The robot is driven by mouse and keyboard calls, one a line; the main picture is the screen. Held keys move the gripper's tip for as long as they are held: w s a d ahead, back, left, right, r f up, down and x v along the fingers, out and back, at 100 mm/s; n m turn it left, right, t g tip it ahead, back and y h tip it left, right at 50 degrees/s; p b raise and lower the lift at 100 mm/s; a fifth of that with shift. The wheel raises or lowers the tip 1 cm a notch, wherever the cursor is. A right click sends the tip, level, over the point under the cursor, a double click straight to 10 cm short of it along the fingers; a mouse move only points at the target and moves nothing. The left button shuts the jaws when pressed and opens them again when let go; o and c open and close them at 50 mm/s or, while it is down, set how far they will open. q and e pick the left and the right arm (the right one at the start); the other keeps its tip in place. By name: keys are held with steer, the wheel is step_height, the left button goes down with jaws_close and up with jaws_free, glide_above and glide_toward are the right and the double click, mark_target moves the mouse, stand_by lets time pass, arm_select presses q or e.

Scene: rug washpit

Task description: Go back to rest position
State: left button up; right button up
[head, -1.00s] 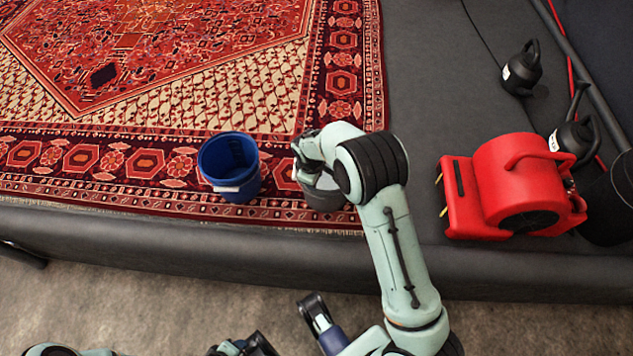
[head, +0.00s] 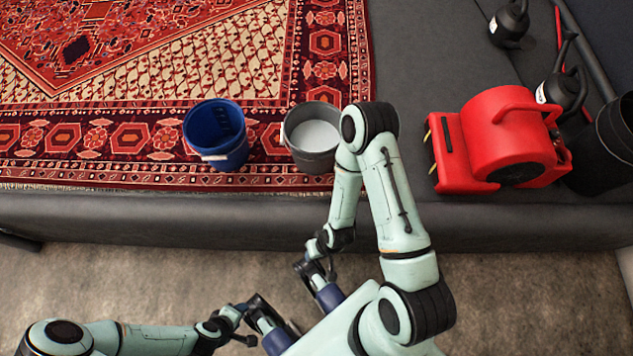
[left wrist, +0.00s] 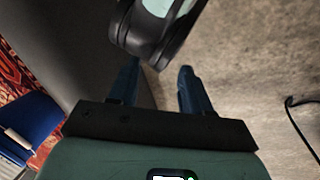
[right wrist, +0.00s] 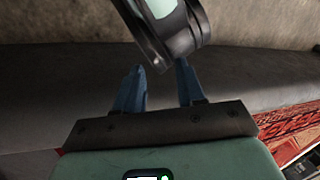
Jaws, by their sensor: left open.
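My left gripper (left wrist: 159,68) is open and empty in the left wrist view, its two blue fingers apart with a dark part of my own body just beyond them. In the head view its arm comes in low from the left and ends near my body. My right gripper (right wrist: 160,68) is also open and empty in the right wrist view. In the head view the right arm is folded at a raised elbow, with its forearm pointing down towards my body, over the floor in front of the platform. The fingertips are small and partly hidden there.
A blue bucket (head: 216,136) and a grey bucket (head: 313,140) with pale contents stand on the patterned rug (head: 170,60). A red blower (head: 505,140) and black containers stand to the right on the dark platform (head: 200,212). The floor (head: 120,270) in front is clear.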

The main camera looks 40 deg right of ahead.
arm_select(q)
steer(key=shift+r, duration=0.1)
arm_select(e)
steer(key=shift+r, duration=0.1)
arm_select(q)
steer(key=s+d+r+g+p, duration=0.1)
steer(key=s+r+p, duration=0.1)
steer(key=r+p, duration=0.6)
steer(key=s+d+r+g+p, duration=0.1)
steer(key=s+r+p, duration=0.1)
steer(key=r+p, duration=0.6)
steer(key=shift+s+r+m+h+p, duration=0.15)
steer(key=shift+r+m+h+p, duration=0.15)
steer(key=shift+p, duration=0.15)
arm_select(e)
steer(key=s+a+r+g, duration=0.1)
steer(key=s+r, duration=0.1)
steer(key=r, duration=0.6)
steer(key=s+a+r+g, duration=0.1)
steer(key=s+r, duration=0.1)
steer(key=r, duration=0.6)
steer(key=shift+r+n+y, duration=0.3)
arm_select(q)
steer(key=shift+d, duration=0.1)
arm_select(e)
steer(key=shift+s+a, duration=0.1)
